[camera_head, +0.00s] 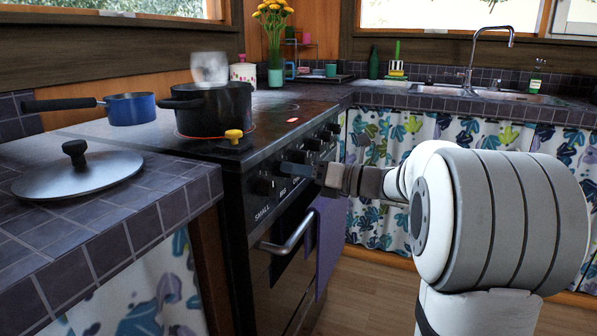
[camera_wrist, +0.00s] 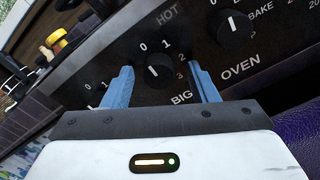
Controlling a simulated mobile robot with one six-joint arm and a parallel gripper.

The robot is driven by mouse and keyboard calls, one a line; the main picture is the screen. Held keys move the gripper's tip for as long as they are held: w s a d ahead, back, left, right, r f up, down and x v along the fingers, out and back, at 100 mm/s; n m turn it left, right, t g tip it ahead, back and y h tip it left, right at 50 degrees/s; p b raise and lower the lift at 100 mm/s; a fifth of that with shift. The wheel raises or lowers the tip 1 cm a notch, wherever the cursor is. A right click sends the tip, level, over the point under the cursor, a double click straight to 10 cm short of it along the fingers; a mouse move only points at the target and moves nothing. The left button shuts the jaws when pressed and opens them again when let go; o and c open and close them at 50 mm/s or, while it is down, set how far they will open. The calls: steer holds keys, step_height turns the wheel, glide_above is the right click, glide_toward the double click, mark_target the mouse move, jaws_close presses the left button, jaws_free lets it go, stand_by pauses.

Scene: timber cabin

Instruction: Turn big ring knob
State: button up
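The big ring knob (camera_wrist: 152,68) is a round black knob with a short white mark, above the word BIG on the stove's dark front panel. The numbers 0 to 3 run around it. In the wrist view my gripper (camera_wrist: 162,79) is open, its two blue fingers apart to the left and right of this knob. Nothing is visibly gripped, and I cannot tell whether either finger touches the knob. In the head view my gripper (camera_head: 296,168) is at the panel above the word BIG and hides the knob.
Neighbouring knobs are the oven knob (camera_wrist: 235,25) and the left knob (camera_wrist: 95,89). On the stove (camera_head: 262,160), a black pot (camera_head: 213,110) stands on an orange-glowing ring. A blue saucepan (camera_head: 131,109) is left of it. The oven handle (camera_head: 288,236) and a purple towel (camera_head: 329,235) are below.

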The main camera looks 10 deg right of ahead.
steer(key=p+v, duration=0.2)
steer(key=v, duration=0.5)
steer(key=shift+s+d, duration=0.25)
steer(key=shift+d, duration=0.05)
